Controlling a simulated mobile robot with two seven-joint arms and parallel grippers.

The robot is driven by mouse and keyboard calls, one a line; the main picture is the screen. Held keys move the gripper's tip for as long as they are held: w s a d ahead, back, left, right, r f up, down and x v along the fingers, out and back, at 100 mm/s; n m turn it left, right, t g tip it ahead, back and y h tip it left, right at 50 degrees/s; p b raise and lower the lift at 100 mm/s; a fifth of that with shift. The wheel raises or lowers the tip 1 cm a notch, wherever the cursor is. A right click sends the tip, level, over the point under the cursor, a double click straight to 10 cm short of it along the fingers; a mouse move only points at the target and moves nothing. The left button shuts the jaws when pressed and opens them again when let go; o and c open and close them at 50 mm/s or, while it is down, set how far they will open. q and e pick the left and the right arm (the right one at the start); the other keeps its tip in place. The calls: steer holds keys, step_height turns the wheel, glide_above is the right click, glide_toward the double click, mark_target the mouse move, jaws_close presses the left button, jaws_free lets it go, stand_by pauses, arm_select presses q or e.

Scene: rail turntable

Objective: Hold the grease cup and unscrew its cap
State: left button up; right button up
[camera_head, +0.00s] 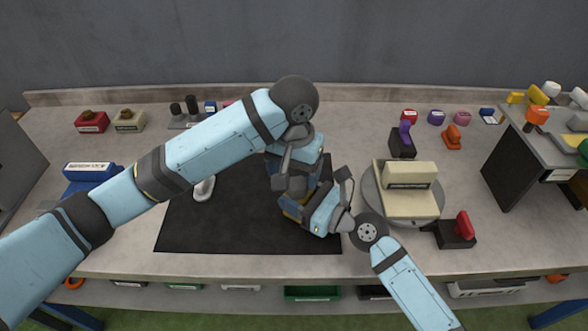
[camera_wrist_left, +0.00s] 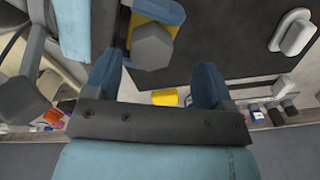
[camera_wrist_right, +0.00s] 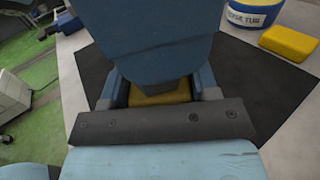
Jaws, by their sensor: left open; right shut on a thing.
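The grease cup shows as a yellow body (camera_wrist_left: 163,12) with a grey six-sided cap (camera_wrist_left: 152,47) in the left wrist view. My right gripper (camera_head: 303,208) is shut on the yellow body, above the black mat (camera_head: 225,231). In the right wrist view the yellow body (camera_wrist_right: 160,95) shows between the fingers, mostly hidden by them and my left arm. My left gripper (camera_wrist_left: 156,72) is open, its fingers either side of the cap's lower end in the picture; contact cannot be told. In the head view, my arms hide most of the cup.
A turntable (camera_head: 436,202) with a cream block stands right of the mat. A red-handled black block (camera_head: 457,231) is beside it. A white handle-shaped piece (camera_head: 205,188) lies on the mat. A labelled blue tub (camera_wrist_right: 252,13) and a yellow block (camera_wrist_right: 290,42) show in the right wrist view.

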mark_target(298, 182)
arm_select(q)
steer(key=shift+s+d+f, duration=0.1)
steer(key=shift+d+f, duration=0.05)
steer(key=shift+f, duration=0.6)
steer(key=shift+s+d+f, duration=0.15)
steer(key=shift+f, duration=0.6)
steer(key=shift+s+d+f, duration=0.1)
steer(key=shift+d+f, duration=0.05)
steer(key=shift+f, duration=0.6)
steer(key=shift+w+f, duration=0.1)
steer(key=c, duration=1)
steer(key=o, duration=1.2)
steer(key=shift+a, duration=0.15)
steer(key=shift+c, duration=0.2)
steer(key=shift+d+r, duration=0.25)
steer(key=shift+r, duration=0.8)
step_height(298, 182, up, 2)
steer(key=shift+r, duration=1.3)
